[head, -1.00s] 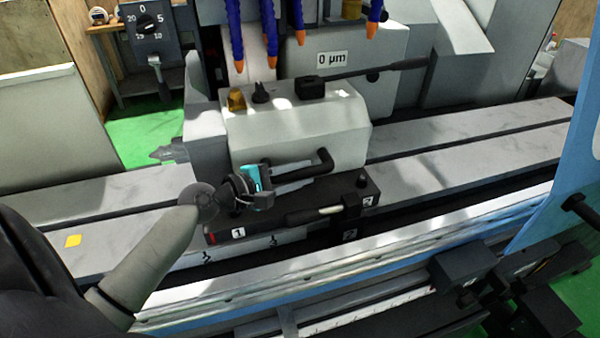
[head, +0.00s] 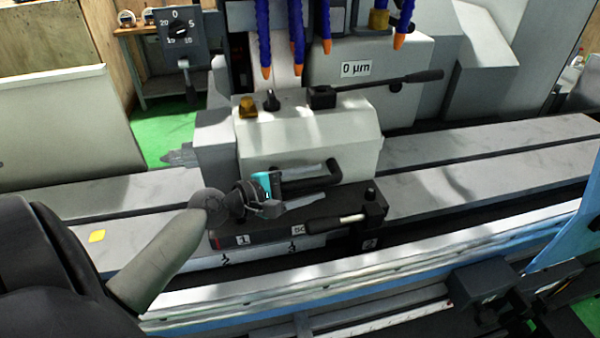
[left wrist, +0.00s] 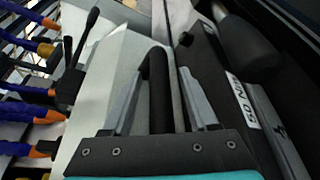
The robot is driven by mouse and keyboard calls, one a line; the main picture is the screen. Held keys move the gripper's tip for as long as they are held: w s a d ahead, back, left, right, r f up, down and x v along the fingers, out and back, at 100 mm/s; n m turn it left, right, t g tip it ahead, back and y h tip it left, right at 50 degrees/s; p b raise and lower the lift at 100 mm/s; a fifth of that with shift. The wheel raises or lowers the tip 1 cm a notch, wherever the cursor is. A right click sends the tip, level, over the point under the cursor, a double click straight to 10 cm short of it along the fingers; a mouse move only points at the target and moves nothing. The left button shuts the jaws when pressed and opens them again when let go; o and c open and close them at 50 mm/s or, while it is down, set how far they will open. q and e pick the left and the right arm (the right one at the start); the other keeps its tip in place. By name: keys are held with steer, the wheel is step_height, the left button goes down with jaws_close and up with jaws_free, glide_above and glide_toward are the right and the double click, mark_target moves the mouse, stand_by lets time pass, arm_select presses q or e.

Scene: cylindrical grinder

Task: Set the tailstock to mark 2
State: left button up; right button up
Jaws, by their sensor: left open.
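The tailstock (head: 310,142) is a pale grey block on the machine bed, with a black base plate at its front. A black bar handle (head: 335,174) sticks out of its front; it also shows in the left wrist view (left wrist: 158,75). My left gripper (head: 308,187) is open, its two fingers on either side of the handle bar. In the left wrist view the fingers (left wrist: 158,100) stand apart with the bar between them. A clamp lever (head: 325,224) lies along the front of the base.
A second black lever (head: 395,84) lies on top of the tailstock. Blue coolant hoses (head: 295,35) with orange tips hang above and behind it. The bed (head: 480,165) is clear to the right. Black fixtures (head: 490,280) stand at the lower right.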

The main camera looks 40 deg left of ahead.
arm_select(q)
steer(key=b+v, duration=0.1)
steer(key=v, duration=1.4)
steer(key=shift+s+a+r, duration=0.1)
steer(key=shift+s+a, duration=0.05)
steer(key=shift+a, duration=0.05)
steer(key=p+x, duration=0.5)
steer(key=x, duration=0.9)
steer(key=shift+w+d+f, duration=0.15)
steer(key=shift+w+f, duration=0.1)
steer(key=shift+w, duration=0.1)
jaws_close()
stand_by(1.1)
